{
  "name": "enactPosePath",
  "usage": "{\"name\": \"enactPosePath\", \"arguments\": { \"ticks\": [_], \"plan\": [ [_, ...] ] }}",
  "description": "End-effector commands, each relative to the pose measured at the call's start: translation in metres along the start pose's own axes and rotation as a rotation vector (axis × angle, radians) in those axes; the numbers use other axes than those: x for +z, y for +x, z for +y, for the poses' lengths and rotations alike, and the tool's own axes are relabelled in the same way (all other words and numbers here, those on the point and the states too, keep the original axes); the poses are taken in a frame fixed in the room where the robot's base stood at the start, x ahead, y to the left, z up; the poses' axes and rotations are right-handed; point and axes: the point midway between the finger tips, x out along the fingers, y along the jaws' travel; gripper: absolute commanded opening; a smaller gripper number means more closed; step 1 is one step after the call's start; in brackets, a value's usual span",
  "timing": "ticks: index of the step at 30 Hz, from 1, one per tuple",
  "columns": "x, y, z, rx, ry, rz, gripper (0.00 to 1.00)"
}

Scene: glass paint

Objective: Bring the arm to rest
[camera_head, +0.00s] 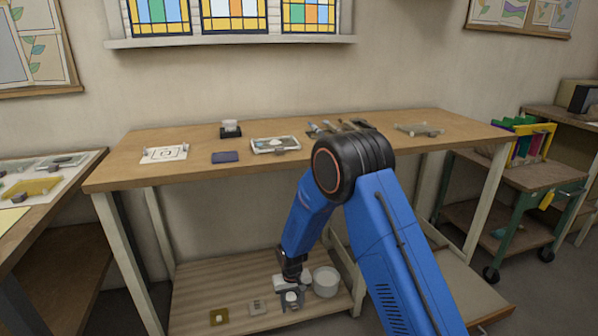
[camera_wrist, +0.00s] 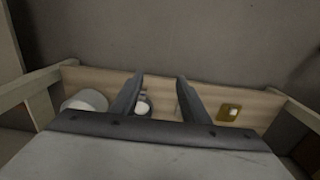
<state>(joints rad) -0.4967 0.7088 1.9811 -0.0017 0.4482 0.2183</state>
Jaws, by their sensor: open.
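My blue arm reaches down in front of the bench to the low shelf. My gripper (camera_head: 290,291) is over the shelf (camera_head: 190,290), and its two dark fingers (camera_wrist: 160,88) stand apart in the wrist view. A small pale jar (camera_head: 292,299) is just below the gripper; it shows beside the left finger in the wrist view (camera_wrist: 144,105). I cannot tell whether a finger touches it. Nothing is visibly held.
A white pot (camera_head: 326,282) stands right of the gripper on the shelf. A small grey piece (camera_head: 257,307) and a yellow plate (camera_head: 219,317) lie to its left. The bench top (camera_head: 205,143) above carries several items. A green cart (camera_head: 535,176) stands at right.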

Motion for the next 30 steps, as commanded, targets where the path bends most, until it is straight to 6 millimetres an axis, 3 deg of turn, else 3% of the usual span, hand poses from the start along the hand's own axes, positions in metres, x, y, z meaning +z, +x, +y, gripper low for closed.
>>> {"name": "enactPosePath", "arguments": {
  "ticks": [11,17,23,30],
  "plan": [
    [0.002,-0.031,0.013,-0.003,0.01,0.016,0.42],
    [0.005,-0.06,0.025,-0.006,0.021,0.031,0.42],
    [0.013,-0.102,0.044,-0.009,0.037,0.054,0.42],
    [0.038,-0.176,0.079,-0.013,0.064,0.097,0.42]
  ]
}}
